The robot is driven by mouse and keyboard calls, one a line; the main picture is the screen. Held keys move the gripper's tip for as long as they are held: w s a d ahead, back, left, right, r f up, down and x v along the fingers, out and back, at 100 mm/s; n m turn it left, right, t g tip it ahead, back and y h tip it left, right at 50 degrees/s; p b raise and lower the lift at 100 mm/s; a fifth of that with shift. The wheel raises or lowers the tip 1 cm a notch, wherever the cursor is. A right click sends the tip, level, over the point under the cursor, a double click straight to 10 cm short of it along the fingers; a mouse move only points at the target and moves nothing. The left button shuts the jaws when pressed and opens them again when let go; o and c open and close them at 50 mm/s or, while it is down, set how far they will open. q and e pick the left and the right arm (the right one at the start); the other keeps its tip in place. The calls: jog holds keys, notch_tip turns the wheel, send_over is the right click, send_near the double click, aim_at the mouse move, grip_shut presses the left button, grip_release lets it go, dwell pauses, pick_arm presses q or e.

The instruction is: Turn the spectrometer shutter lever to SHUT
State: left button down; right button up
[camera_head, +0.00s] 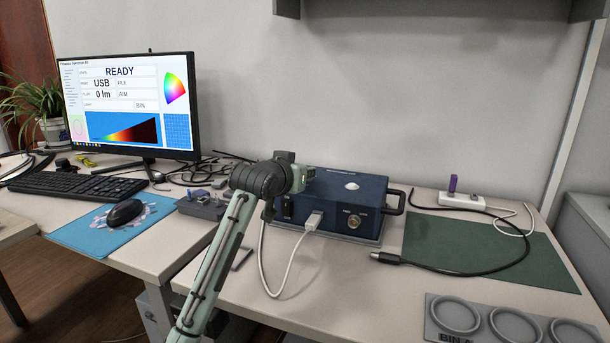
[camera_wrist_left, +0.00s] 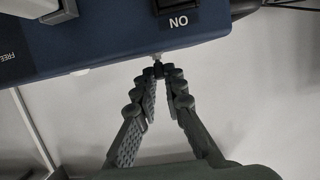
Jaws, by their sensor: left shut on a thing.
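The dark blue spectrometer box (camera_head: 350,192) stands on the bench right of centre, with a port and small labels on its front. In the left wrist view its blue edge (camera_wrist_left: 100,48) fills the top. A small metal lever (camera_wrist_left: 150,57) sticks out from the box beside a label (camera_wrist_left: 180,22) that reads "NO" as pictured. My left gripper (camera_wrist_left: 158,76) is shut on the lever's tip; its fingers converge there. In the head view my left wrist hides the fingers and lever at the box's left side. My right gripper is not in view.
A white cable (camera_head: 285,283) plugs into the box front and loops over the bench. A black cable (camera_head: 455,273) lies across the green mat (camera_head: 550,260). A bin plate with rings (camera_head: 433,322) sits at front right. The monitor (camera_head: 130,108) reads READY.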

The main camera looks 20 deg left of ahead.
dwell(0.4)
pick_arm(q)
jog(key=c, duration=1.6)
grip_release()
jog(key=v, duration=1.2)
